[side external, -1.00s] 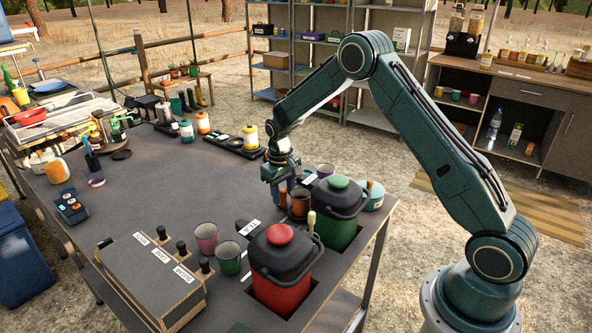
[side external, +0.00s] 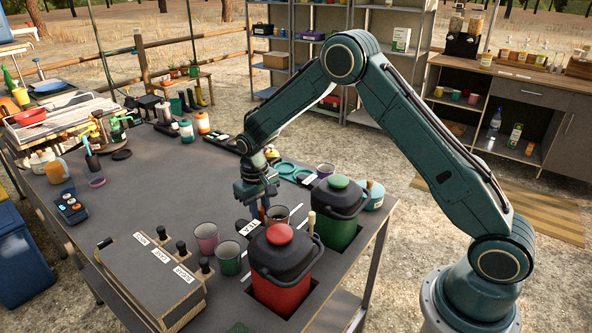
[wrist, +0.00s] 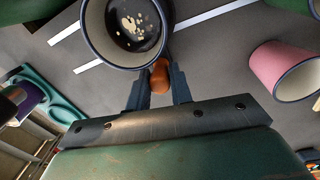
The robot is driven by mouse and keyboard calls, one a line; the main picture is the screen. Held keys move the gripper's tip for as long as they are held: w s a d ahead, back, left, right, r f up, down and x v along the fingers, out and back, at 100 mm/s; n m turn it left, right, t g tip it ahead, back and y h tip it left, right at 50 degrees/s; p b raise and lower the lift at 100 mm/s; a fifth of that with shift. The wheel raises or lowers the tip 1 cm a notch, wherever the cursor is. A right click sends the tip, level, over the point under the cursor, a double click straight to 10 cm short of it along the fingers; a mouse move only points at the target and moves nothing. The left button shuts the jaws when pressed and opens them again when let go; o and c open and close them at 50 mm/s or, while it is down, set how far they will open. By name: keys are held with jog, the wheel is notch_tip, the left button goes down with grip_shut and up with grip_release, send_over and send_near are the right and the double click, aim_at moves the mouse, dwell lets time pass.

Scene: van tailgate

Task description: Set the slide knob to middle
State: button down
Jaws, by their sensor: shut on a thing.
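A wooden-sided grey box (side external: 140,280) at the near left of the table carries several black knobs (side external: 181,247) beside white labels (side external: 160,255) too small to read. I cannot tell which is the slide knob. My gripper (side external: 262,208) is well to the right of and beyond the box, pointing down. In the wrist view its two fingers are shut on an orange-brown rounded piece (wrist: 160,76) at the side of a mug (wrist: 90,30). I cannot tell whether this piece is the mug's handle. The mug is upright, with pale bits inside; it shows brown in the side view (side external: 284,210).
A red lidded canister (side external: 280,285) and a green one (side external: 338,222) stand close by my gripper. A pink mug (side external: 206,237) and a green mug (side external: 228,258) stand between box and canisters. The table's middle (side external: 170,190) is clear.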

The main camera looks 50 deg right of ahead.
jog(key=shift+a, duration=0.65)
jog(key=c, duration=1.2)
grip_release()
jog(key=shift+c, duration=0.2)
jog(key=shift+r, duration=0.1)
notch_tip(320, 180, up, 14)
jog(key=shift+a, duration=0.3)
